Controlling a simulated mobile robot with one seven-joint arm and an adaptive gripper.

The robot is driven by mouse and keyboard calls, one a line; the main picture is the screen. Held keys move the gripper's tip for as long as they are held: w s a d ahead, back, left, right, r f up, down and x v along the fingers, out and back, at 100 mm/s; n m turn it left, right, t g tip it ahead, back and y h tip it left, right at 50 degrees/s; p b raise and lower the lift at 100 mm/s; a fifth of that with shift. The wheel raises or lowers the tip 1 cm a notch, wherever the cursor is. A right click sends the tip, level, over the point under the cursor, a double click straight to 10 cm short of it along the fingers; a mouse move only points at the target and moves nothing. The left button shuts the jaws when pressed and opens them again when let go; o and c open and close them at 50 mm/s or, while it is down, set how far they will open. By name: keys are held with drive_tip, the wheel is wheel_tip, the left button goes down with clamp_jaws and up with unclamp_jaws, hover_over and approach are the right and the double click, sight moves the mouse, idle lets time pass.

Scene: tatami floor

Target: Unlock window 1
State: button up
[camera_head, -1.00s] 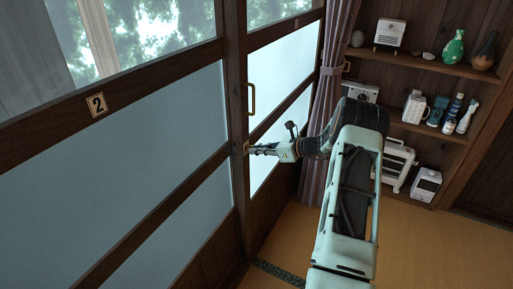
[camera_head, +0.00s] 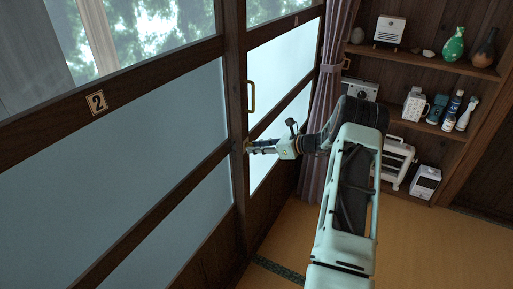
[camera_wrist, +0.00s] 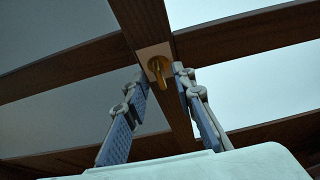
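Window 1 (camera_head: 276,85) is the right-hand frosted sliding pane in a dark wood frame, with a brass pull handle (camera_head: 251,97). In the wrist view, a brass lock (camera_wrist: 157,67) with a small projecting knob sits on a pale plate on the upright wood post. My gripper (camera_head: 254,147) reaches left to this post, below the handle. In the wrist view its two fingers (camera_wrist: 161,77) are apart, one on each side of the knob, with nothing visibly clamped. How near the tips are to the plate is hard to judge. In the head view the lock is mostly hidden by the fingertips.
Window 2 (camera_head: 150,130), with a number plate (camera_head: 96,102), fills the left. A curtain (camera_head: 325,90) hangs right of window 1, behind my arm. A shelf (camera_head: 430,62) with several items stands at the right. Tatami floor (camera_head: 430,250) is open at lower right.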

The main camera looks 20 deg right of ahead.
drive_tip(key=v, duration=1.2)
drive_tip(key=shift+w+r, duration=0.1)
